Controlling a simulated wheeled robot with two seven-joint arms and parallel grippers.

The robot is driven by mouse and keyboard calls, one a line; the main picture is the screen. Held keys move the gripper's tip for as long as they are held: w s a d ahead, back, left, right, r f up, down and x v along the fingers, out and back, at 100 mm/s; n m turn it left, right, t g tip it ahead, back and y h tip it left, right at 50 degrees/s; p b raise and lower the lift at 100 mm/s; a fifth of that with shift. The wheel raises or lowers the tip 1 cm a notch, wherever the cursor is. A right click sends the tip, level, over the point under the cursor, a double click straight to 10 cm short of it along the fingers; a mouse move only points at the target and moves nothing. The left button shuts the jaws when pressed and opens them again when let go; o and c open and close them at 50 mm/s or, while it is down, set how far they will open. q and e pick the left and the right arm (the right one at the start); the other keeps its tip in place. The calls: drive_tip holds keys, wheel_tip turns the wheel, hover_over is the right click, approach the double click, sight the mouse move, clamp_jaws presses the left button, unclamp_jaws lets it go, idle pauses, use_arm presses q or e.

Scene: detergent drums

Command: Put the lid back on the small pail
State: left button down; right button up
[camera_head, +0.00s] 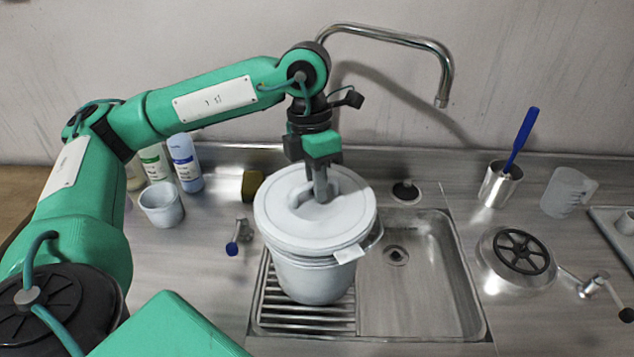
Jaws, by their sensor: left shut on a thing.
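A round white lid (290,225) with a raised handle lies over a white pail (315,282), which stands on the ribbed drainboard left of the sink basin. My left gripper (322,193) comes down from above and is shut on the lid's handle. The lid covers the pail's mouth in this view. I cannot tell whether it is seated on the rim or just above it. A small pale tab (349,254) sticks out at the right, below the lid's edge. My right gripper is not in view.
A faucet (440,75) arches behind my left gripper. The sink basin (420,290) is empty. A small white tub (161,206), bottles (186,165) and a sponge (251,185) stand left. A steel cup (497,188) with a blue-handled brush and a clear jug (567,192) stand right.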

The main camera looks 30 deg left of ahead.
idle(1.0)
use_arm(q)
drive_tip(key=c, duration=0.9)
unclamp_jaws()
drive_tip(key=shift+f, duration=0.1)
drive_tip(key=shift+r+p, duration=0.3)
drive_tip(key=shift+r, duration=0.55)
drive_tip(key=shift+r+p, duration=1.6)
drive_tip(key=shift+r, duration=1.15)
clamp_jaws()
